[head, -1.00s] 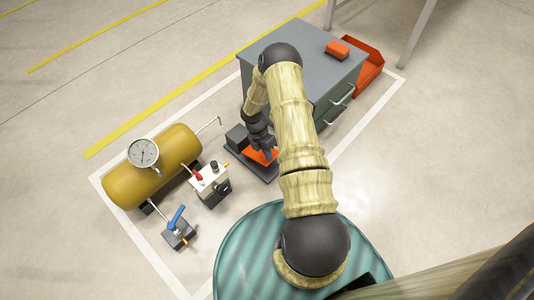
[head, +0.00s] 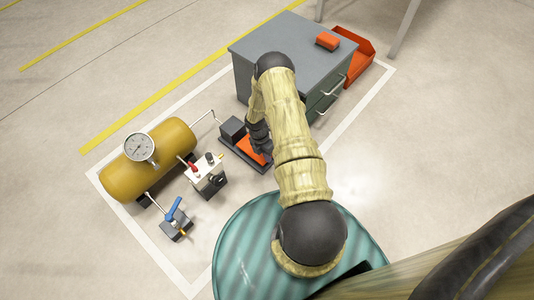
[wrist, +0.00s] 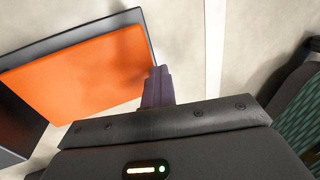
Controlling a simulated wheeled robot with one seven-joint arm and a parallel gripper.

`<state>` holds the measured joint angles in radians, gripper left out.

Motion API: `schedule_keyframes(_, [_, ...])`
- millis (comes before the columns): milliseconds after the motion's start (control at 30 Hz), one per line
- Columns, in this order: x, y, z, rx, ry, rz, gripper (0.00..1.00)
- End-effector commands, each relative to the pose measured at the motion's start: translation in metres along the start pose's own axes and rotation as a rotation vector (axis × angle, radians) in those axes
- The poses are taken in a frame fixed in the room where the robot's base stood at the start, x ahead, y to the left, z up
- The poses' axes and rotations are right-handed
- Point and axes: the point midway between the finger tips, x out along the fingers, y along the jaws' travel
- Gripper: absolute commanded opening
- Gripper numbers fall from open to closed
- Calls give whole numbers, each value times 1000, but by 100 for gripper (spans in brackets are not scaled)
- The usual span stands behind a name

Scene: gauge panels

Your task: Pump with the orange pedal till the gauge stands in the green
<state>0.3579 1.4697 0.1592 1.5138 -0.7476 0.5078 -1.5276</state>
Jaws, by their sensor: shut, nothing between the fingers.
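The orange pedal (head: 254,151) lies on a dark pump base on the floor, partly hidden by my gripper in the head view. In the wrist view the pedal (wrist: 85,75) is a broad flat orange plate at the left. My gripper (wrist: 160,72) is shut and empty, its fingertips by the pedal's right edge. I cannot tell whether they touch it. The gauge (head: 140,148) is a round white dial on the yellow tank (head: 150,170). Its needle is too small to read, and no green zone can be made out.
A valve with a blue lever (head: 174,209) and a white box with red and black knobs (head: 205,172) stand left of the pedal. A grey cabinet (head: 290,50) with an orange block (head: 327,41) on top stands behind. An orange bin (head: 359,60) is beside it.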

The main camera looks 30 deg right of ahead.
Motion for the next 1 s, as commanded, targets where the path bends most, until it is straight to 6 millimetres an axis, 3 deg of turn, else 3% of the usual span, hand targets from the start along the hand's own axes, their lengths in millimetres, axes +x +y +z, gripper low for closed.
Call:
schedule_keyframes(33, [8,3,-3,-4,4,10,0])
schedule_keyframes(200, [8,5,-3,-5,3,12,0])
schedule_keyframes(433, [-6,1,-3,-3,4,12,0])
schedule_keyframes(700, [-46,-12,-2,-2,0,2,0])
schedule_keyframes(1000, [-105,-29,0,-1,-1,1,0])
